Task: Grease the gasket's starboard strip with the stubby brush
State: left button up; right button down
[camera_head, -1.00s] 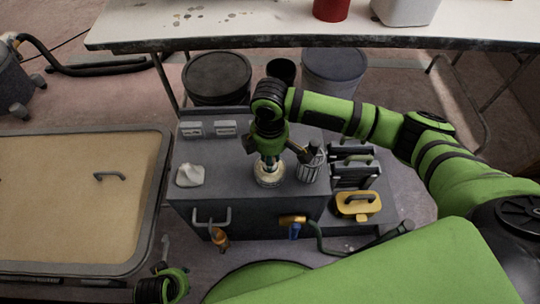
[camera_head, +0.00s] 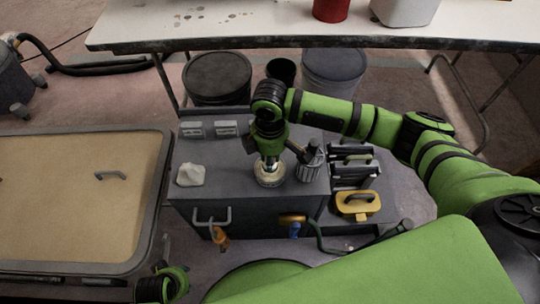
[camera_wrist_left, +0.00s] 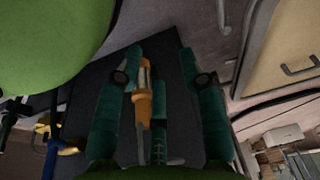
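My right gripper (camera_head: 268,158) points straight down over a small pale round pot (camera_head: 269,176) on the grey cart. Its fingertips are at the pot's mouth. Whether it holds a brush is hidden. A wire cup (camera_head: 309,168) with dark-handled tools (camera_head: 302,152) stands just right of the pot. My left gripper (camera_head: 172,282) is low at the front, left of the cart. The gasket's starboard strip cannot be made out with certainty.
A large tan panel (camera_head: 70,210) with a grey rim lies left of the cart (camera_head: 225,165). A white lump (camera_head: 191,174) sits on the cart. A yellow-handled item (camera_head: 356,203) is to the right. A long white table (camera_head: 270,30) spans the back, with buckets (camera_head: 216,75) beneath.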

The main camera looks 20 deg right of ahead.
pick_arm(q)
jog(key=shift+f, duration=0.15)
pick_arm(e)
jog(key=shift+s+f, duration=0.1)
jog(key=shift+r+p, duration=0.55)
jog(key=shift+p, duration=0.2)
jog(key=shift+r+p, duration=0.95)
jog(key=shift+p, duration=0.2)
notch_tip(320, 180, up, 2)
jog(key=p, duration=0.2)
jog(key=shift+p, duration=0.35)
jog(key=shift+r, duration=0.15)
jog(key=shift+r+p, duration=0.9)
jog(key=shift+p, duration=0.5)
pick_arm(q)
jog(key=s+a+f+t, duration=0.1)
jog(key=s+a+f, duration=0.1)
jog(key=s+f, duration=0.2)
notch_tip(320, 180, down, 2)
jog(key=shift+a+t, duration=0.15)
jog(key=shift+t, duration=0.25)
